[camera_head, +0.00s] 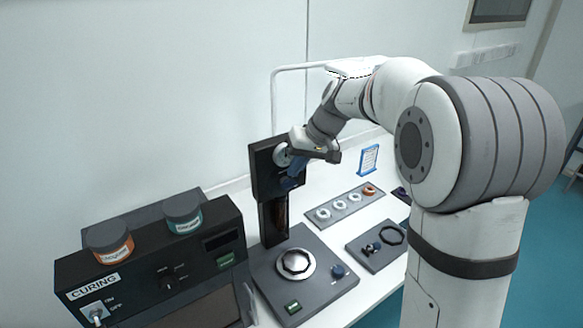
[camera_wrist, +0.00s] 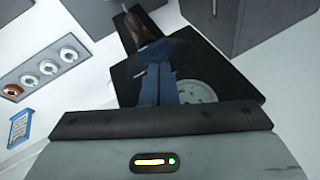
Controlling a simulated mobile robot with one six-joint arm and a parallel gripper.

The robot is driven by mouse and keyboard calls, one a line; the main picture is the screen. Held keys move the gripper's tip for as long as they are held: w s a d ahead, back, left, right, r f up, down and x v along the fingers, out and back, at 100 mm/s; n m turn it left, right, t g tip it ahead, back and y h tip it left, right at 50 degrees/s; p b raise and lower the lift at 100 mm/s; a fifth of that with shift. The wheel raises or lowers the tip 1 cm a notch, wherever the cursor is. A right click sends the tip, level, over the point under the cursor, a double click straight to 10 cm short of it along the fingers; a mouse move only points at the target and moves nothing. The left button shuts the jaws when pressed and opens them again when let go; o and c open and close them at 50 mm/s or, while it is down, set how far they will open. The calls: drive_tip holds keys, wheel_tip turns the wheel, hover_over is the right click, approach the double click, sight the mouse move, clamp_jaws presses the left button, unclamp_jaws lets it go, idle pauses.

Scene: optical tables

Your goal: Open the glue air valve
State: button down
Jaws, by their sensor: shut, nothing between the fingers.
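A black dispenser head (camera_head: 262,172) stands on a dark column above a base plate (camera_head: 325,292). A pale round dial (camera_head: 281,154) is on the head's face; it also shows in the wrist view (camera_wrist: 197,92), just right of the fingers. I cannot tell for sure which part is the glue air valve. My gripper (camera_head: 291,181) is at the head's front, its blue fingers (camera_wrist: 158,84) shut and empty. They are close to the head's face beside the dial; whether they touch it cannot be told. The fingers and wrist hide part of the face.
A curing box (camera_head: 70,268) with an orange jar (camera_head: 109,242) and a green jar (camera_head: 183,214) stands at left. The base bears a round metal plate (camera_head: 296,262) and a blue knob (camera_head: 338,270). A ring tray (camera_head: 327,214) and blue-framed sign (camera_head: 368,160) are at right.

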drive_tip(key=b+v, duration=0.1)
drive_tip(key=v, duration=0.7)
drive_tip(key=shift+f, duration=0.1)
drive_tip(key=s+d+f+m+h, duration=0.1)
drive_tip(key=s+d+f, duration=0.2)
drive_tip(key=s, duration=0.6)
drive_tip(key=s+d+f+m+t+h+b, duration=0.1)
drive_tip(key=s+d+f+h, duration=0.1)
drive_tip(key=s+f, duration=0.3)
drive_tip(key=s+d+f+m+h+b, duration=0.1)
drive_tip(key=s+d+f, duration=0.3)
drive_tip(key=s, duration=0.9)
drive_tip(key=shift+f+h, duration=0.45)
drive_tip(key=shift+h, duration=0.15)
